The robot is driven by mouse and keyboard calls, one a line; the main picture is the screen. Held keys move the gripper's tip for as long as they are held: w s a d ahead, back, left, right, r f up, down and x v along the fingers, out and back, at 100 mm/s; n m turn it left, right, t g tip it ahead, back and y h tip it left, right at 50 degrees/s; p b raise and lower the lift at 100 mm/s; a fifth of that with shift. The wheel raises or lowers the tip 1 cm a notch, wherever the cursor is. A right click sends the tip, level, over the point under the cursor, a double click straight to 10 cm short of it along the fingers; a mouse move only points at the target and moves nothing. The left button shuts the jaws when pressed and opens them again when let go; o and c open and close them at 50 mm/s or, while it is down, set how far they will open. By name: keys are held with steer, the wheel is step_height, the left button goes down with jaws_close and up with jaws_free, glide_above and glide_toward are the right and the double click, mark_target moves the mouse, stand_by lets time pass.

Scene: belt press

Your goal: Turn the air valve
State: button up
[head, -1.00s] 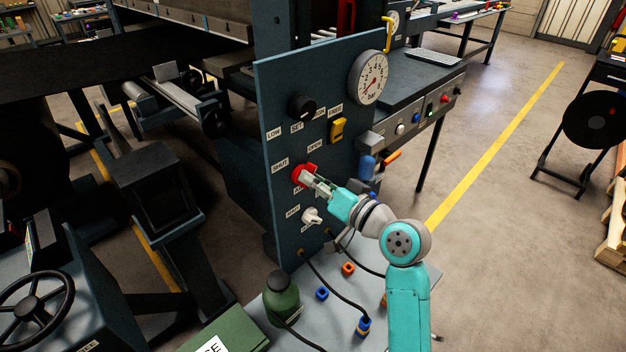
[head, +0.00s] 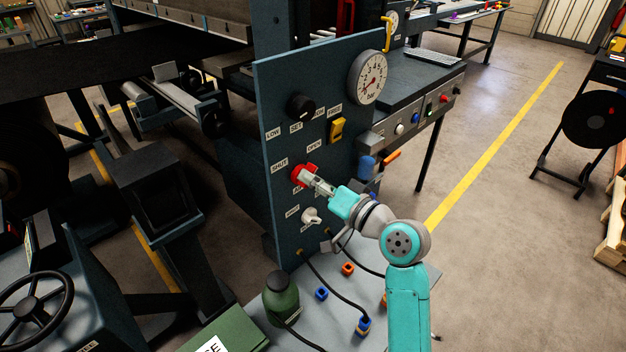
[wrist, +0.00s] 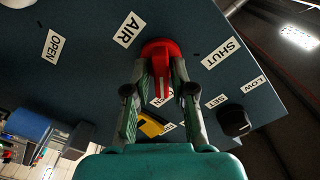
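The red air valve knob (head: 299,177) sits on the upright blue-grey panel (head: 285,225), with SHUT to its left and OPEN above it. My gripper (head: 310,176) reaches it from the right. In the wrist view the red knob (wrist: 160,50) has its raised handle between my two fingertips (wrist: 161,78). The fingers lie close along both sides of the handle, with no clear gap showing. The AIR label (wrist: 129,29) and the SHUT label (wrist: 220,52) flank the knob there. In the head view my fingers hide part of the knob.
A black knob (head: 301,107) and a yellow switch (head: 337,129) are above the valve, with a pressure gauge (head: 369,77) at upper right. A small white knob (head: 311,216) is just below. A green bottle (head: 282,297) and hoses occupy the bench in front.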

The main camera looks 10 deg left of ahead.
steer(key=shift+o, duration=0.5)
steer(key=v, duration=1.2)
steer(key=s+d+f+m+t+h, duration=0.25)
steer(key=s+d+f+h, duration=0.25)
steer(key=s+f, duration=0.45)
steer(key=s+d+f+m+t+h, duration=0.1)
steer(key=s+d+f+m+h, duration=0.35)
steer(key=f, duration=0.75)
steer(key=s+d+r+n+h, duration=0.1)
steer(key=s+d+n+h, duration=0.1)
steer(key=s, duration=1.2)
steer(key=s+d+r+n+h, duration=0.1)
steer(key=s+d+n+h, duration=0.1)
steer(key=s, duration=1.2)
steer(key=shift+s+d+r+n+h, duration=0.2)
steer(key=shift+s+d+n+h, duration=0.15)
steer(key=shift+d+n, duration=0.65)
